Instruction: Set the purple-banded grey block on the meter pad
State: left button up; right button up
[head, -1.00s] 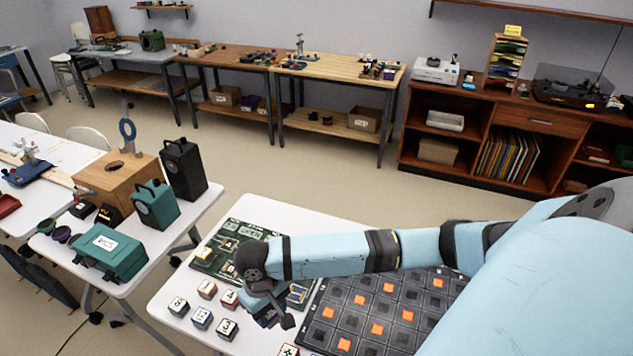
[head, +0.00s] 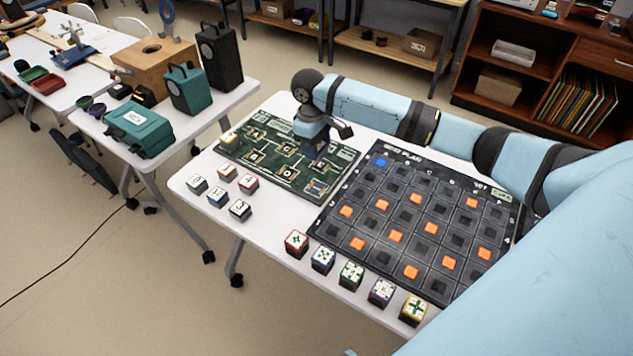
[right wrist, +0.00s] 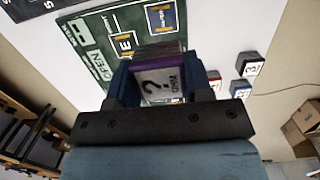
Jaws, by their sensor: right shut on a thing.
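My right gripper (head: 318,150) is over the right part of the green circuit board (head: 262,123), its fingers pointing down. In the right wrist view the gripper (right wrist: 163,88) is shut on the grey block (right wrist: 160,84), which has a purple band along its upper edge and a "?" and "OHM" on its pale face. In the head view the block is hidden or too small to make out. The board carries several framed pads. A blue-edged pad (head: 318,188) lies at its near right corner; I cannot tell which pad is the meter pad. My left gripper is not in view.
Several small number blocks (head: 217,196) stand in front of the board. A dark grid board (head: 372,222) with orange tiles lies to the right, with a row of symbol blocks (head: 352,272) before it. A second table at left holds a teal case (head: 140,128) and speakers (head: 187,88).

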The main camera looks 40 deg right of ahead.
aim_at(318, 189)
notch_tip(318, 189, down, 13)
jog(key=shift+r+b, duration=0.1)
jog(key=shift+b, duration=0.4)
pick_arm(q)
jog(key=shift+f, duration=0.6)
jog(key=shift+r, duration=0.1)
pick_arm(e)
jog(key=o, duration=0.9)
jog(key=shift+f, duration=0.2)
jog(key=shift+o, duration=0.2)
jog(key=r, duration=0.4)
jog(key=w+r, duration=0.1)
jog(key=r, duration=0.3)
jog(key=r+p, duration=0.1)
jog(key=r, duration=0.3)
jog(key=shift+w+a+r, duration=0.1)
jog(key=shift+w+a, duration=0.05)
jog(key=shift+a, duration=0.15)
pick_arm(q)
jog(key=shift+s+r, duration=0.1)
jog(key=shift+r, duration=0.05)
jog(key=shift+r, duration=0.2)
